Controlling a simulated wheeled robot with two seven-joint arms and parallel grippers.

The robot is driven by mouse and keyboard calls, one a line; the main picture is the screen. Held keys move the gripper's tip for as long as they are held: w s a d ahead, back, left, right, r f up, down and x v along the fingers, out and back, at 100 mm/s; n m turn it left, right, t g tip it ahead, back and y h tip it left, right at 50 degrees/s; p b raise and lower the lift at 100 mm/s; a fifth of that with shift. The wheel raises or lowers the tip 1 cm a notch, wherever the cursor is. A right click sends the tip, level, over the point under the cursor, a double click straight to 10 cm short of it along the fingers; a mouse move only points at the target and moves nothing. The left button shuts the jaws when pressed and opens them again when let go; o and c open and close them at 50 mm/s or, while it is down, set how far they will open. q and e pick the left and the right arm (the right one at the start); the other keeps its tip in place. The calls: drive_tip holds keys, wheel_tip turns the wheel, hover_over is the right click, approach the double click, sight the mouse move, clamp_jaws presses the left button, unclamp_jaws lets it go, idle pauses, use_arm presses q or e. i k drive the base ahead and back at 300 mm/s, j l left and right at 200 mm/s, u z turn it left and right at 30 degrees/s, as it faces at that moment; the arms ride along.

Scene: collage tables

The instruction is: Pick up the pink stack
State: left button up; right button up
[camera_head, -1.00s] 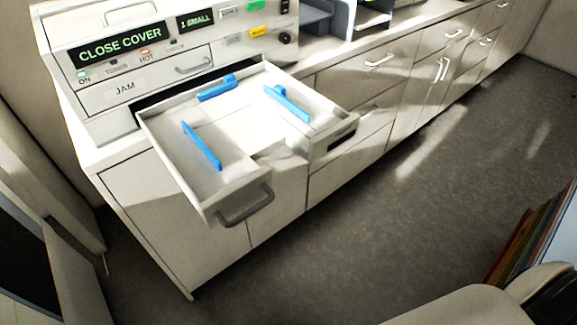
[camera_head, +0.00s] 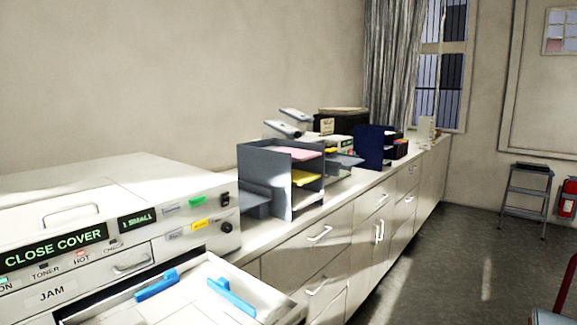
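The pink stack (camera_head: 293,153) shows as a thin pink sheet or pile on the top level of the grey tray organizer (camera_head: 262,165), on the counter right of the printer. A yellow stack (camera_head: 305,177) lies on the level below it. The thickness of the pink stack is hard to tell. Neither of my grippers is in view.
The printer (camera_head: 90,190) has its paper drawer (camera_head: 200,307) pulled out, with blue guides inside. Other office machines and a dark blue organizer (camera_head: 371,147) stand farther along the counter. A step stool (camera_head: 527,190) stands far right.

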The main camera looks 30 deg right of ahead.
sight(298, 154)
drive_tip(key=i+l, duration=0.35)
drive_tip(key=l, duration=0.2)
drive_tip(key=i+l, duration=0.35)
drive_tip(key=l, duration=0.15)
